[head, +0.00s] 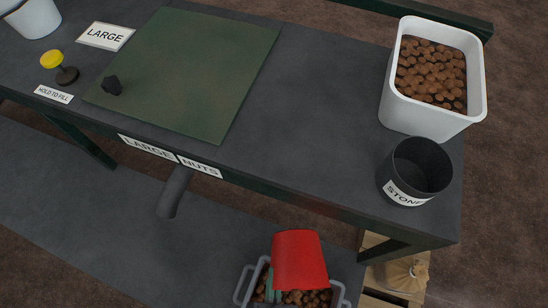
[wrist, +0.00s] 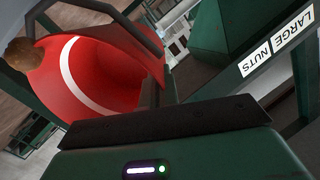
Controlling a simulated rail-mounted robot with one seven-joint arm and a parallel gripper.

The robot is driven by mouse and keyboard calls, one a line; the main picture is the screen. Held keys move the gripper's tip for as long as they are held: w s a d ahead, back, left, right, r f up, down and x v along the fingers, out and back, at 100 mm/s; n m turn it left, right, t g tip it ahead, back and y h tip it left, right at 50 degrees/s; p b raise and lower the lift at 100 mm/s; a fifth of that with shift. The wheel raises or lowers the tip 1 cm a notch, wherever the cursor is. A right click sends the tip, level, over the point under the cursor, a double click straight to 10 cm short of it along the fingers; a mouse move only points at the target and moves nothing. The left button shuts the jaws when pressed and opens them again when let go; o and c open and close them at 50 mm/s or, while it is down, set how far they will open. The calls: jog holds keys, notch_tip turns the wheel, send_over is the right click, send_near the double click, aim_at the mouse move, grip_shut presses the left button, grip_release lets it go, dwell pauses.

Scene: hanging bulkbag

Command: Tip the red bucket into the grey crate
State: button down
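The red bucket (head: 300,261) is upside down and a little tilted, its base up and its mouth down over the grey crate (head: 242,284) at the bottom of the head view. Brown nuts show in the crate around the bucket's lower edge. In the wrist view the red bucket (wrist: 110,75) fills the upper left, with a white line on it and one brown round nut at its left edge. My gripper (wrist: 150,88) is at the bucket and appears shut on it, with dark finger parts against the red wall. The bucket's mouth is hidden in the head view.
A dark bench (head: 310,110) crosses the head view, with a green mat (head: 195,70), a white tub (head: 433,115) of brown nuts, a dark stone pot (head: 415,170) and a yellow-topped knob (head: 51,60). A wooden crate (head: 375,275) with a sack stands right of the grey crate.

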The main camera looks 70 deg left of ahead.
jog(key=shift+s+d+f+y+b, duration=0.15)
jog(key=shift+d+y+b, duration=0.35)
jog(key=shift+b, duration=0.45)
dwell(0.6)
